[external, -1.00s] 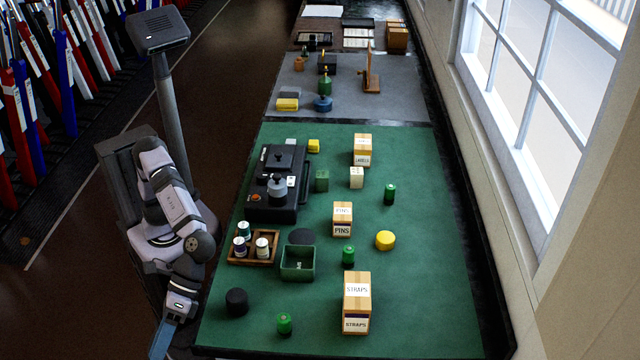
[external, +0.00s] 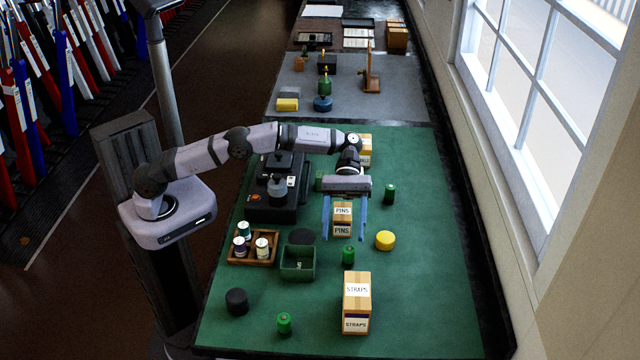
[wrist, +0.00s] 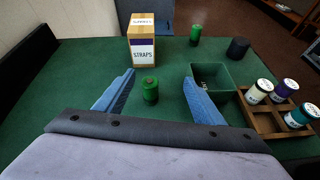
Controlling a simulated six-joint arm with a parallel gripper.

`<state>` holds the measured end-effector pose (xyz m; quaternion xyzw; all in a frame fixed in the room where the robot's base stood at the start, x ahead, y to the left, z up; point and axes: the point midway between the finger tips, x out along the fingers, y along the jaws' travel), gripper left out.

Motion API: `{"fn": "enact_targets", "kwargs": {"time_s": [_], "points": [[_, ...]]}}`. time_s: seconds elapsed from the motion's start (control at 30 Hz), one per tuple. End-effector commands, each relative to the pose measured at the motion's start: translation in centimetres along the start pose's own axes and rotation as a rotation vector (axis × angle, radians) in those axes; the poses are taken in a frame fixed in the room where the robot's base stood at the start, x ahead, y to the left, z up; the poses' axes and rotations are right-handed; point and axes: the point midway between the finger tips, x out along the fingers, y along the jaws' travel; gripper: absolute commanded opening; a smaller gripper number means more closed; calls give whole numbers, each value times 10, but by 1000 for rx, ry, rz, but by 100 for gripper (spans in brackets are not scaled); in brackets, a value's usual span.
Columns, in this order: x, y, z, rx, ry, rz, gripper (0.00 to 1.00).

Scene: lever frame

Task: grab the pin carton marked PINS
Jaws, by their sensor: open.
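The PINS carton (external: 342,219) is a small tan box with white labels, upright on the green mat in the external view. My gripper (external: 344,234) is over it, jaws pointing down and open. One blue finger shows on each side of the carton in that view, with gaps between. I cannot tell how far down the fingers reach beside it. In the wrist view my gripper (wrist: 159,78) shows both blue fingers spread wide. The carton does not show there.
A green cylinder (external: 348,254) stands just in front of the PINS carton. A yellow cylinder (external: 385,240) is to its right and a green bin (external: 298,263) to its front left. The larger STRAPS carton (external: 357,302) stands nearer the front. The right mat side is mostly clear.

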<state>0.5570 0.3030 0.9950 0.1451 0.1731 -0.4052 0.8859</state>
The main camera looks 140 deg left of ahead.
Motion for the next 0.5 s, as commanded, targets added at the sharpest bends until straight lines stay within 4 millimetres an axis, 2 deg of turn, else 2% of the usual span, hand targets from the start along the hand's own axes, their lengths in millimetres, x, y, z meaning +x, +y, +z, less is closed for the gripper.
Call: {"fn": "enact_targets", "kwargs": {"time_s": [0.03, 0.1, 0.2, 0.33, 0.5], "points": [[-28, -1, -19, -42, -8, 18, 62], [-54, -6, -40, -81, -19, 29, 62], [-78, -13, -60, -119, -31, 41, 62], [-95, -20, -74, -145, -40, 49, 62], [-98, -22, -79, -153, -43, 50, 62]]}}
